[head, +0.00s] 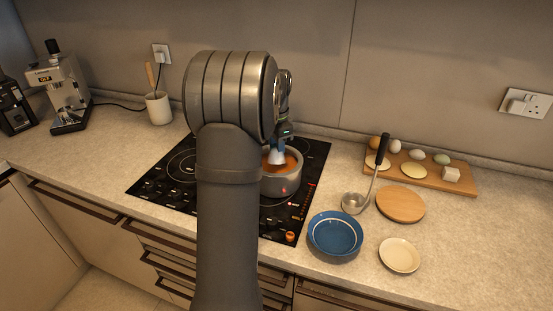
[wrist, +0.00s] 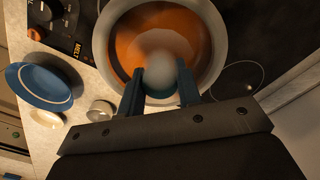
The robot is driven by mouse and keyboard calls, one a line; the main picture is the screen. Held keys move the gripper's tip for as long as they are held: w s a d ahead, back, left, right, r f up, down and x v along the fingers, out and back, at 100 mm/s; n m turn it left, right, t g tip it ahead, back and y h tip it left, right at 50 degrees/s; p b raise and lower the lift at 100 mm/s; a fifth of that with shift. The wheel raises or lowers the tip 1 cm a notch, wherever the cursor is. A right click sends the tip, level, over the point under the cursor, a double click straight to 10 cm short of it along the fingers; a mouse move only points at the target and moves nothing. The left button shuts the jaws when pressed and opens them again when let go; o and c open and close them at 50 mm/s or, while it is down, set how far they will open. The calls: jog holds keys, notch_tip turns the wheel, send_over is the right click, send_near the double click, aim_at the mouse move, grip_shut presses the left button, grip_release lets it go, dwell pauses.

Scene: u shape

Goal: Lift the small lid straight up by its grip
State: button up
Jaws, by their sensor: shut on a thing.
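My gripper (wrist: 160,88) is over the grey pot (head: 284,186) on the hob. Its two dark blue fingers are shut on a pale, rounded piece (wrist: 162,66), blurred in the wrist view. I cannot tell whether this piece is the small lid's grip. The pot's rim shows in the wrist view (wrist: 221,45), with an orange surface inside. No separate lid edge can be made out there. In the head view my arm hides the pot's left side, and a whitish part shows below my gripper (head: 281,141).
The black hob (head: 160,189) surrounds the pot. To its right are a blue bowl (head: 335,235), a ladle (head: 355,203), a round wooden disc (head: 400,205), a cream dish (head: 399,255) and a board (head: 460,187) with eggs. A utensil crock (head: 158,108) stands back left.

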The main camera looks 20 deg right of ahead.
jog(key=shift+r, duration=0.45)
jog(key=r, duration=0.3)
jog(key=shift+s+d+r, duration=0.2)
jog(key=shift+s+r, duration=0.1)
jog(key=shift+r, duration=0.1)
jog(key=s+d+r, duration=0.5)
jog(key=s+r, duration=0.1)
jog(key=s, duration=0.3)
jog(key=shift+w+a+f, duration=0.5)
jog(key=shift+w+a, duration=0.3)
jog(key=shift+w, duration=0.6)
jog(key=shift+w+a+f, duration=0.45)
jog(key=shift+w+a, duration=0.35)
jog(key=shift+w, duration=0.55)
jog(key=shift+w+a+f, duration=0.5)
jog(key=shift+w+a, duration=0.3)
jog(key=shift+w, duration=0.6)
